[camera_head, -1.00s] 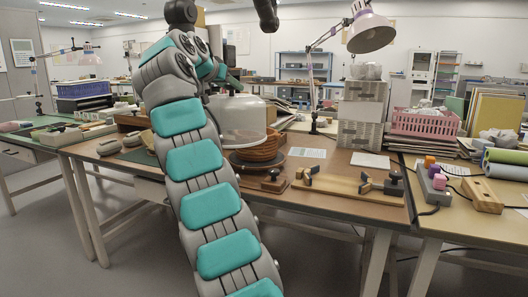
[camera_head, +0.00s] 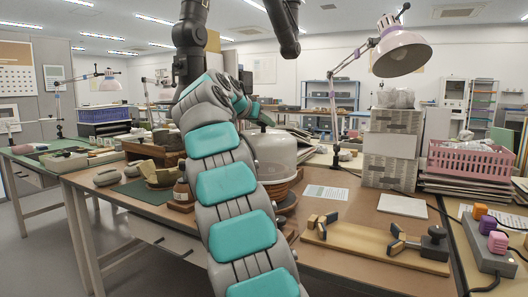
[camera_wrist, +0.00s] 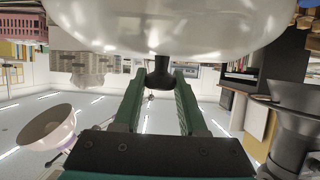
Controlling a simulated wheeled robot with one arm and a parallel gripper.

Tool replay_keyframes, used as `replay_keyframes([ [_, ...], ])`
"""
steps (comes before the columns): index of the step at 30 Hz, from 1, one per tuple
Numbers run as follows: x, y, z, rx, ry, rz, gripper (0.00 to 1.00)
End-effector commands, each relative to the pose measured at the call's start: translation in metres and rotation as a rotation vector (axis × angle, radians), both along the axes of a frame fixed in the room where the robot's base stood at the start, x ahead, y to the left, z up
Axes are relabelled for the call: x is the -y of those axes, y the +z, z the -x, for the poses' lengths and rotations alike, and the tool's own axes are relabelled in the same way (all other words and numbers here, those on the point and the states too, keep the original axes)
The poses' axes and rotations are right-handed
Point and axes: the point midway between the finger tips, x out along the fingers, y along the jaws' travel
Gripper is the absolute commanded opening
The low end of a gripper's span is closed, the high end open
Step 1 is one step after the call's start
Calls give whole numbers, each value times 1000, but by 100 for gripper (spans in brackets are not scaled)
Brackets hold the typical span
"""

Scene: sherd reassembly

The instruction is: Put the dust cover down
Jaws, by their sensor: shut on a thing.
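In the wrist view the pale dome (camera_wrist: 175,22) fills the top of the picture. Its dark knob (camera_wrist: 158,74) sits between the green fingers of my gripper (camera_wrist: 158,84), which is shut on it. In the head view my gripper is mostly hidden behind the arm.
A wooden board with clamps (camera_head: 370,243) lies to the right, with a printed sheet (camera_head: 327,192) behind it. Grey boxes (camera_head: 392,150), a lamp (camera_head: 402,52) and a pink basket (camera_head: 468,160) stand further right.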

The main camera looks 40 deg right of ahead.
Motion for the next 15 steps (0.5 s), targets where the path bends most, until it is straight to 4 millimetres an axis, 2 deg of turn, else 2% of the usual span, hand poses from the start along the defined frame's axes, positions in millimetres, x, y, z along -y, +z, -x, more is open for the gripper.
replay_keyframes([
  [7,0,-21,2,-3,-2,0,0],
  [15,0,-29,1,2,1,3,0],
])
